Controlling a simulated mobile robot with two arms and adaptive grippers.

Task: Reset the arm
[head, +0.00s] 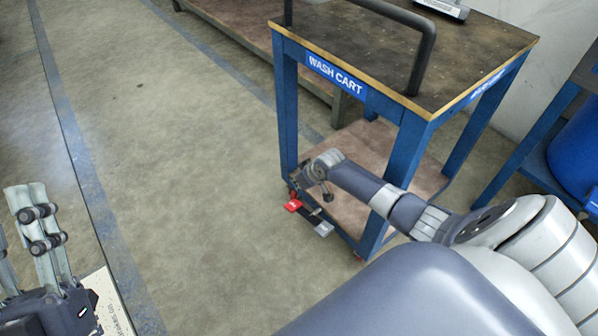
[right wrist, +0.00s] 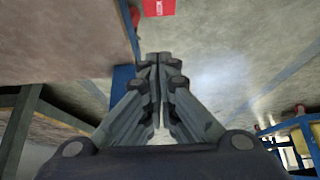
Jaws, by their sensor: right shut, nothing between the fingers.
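My right arm reaches in from the lower right to the near legs of the blue wash cart (head: 289,115). My right gripper (right wrist: 157,62) is shut and empty, with its fingertips together in the right wrist view. In the head view it is small and partly hidden by the wrist near the cart's lower corner. My left gripper (head: 30,195) shows at the lower left edge, with its pale fingers pointing up; its opening is unclear and no held object shows.
A red tab (head: 293,205) and a grey tab (head: 323,229) sit low at the cart's base. The red tab also shows in the right wrist view (right wrist: 158,8). A black handle (head: 424,60) rises from the cart. A blue barrel (head: 577,155) stands right. Floor left of the cart is clear.

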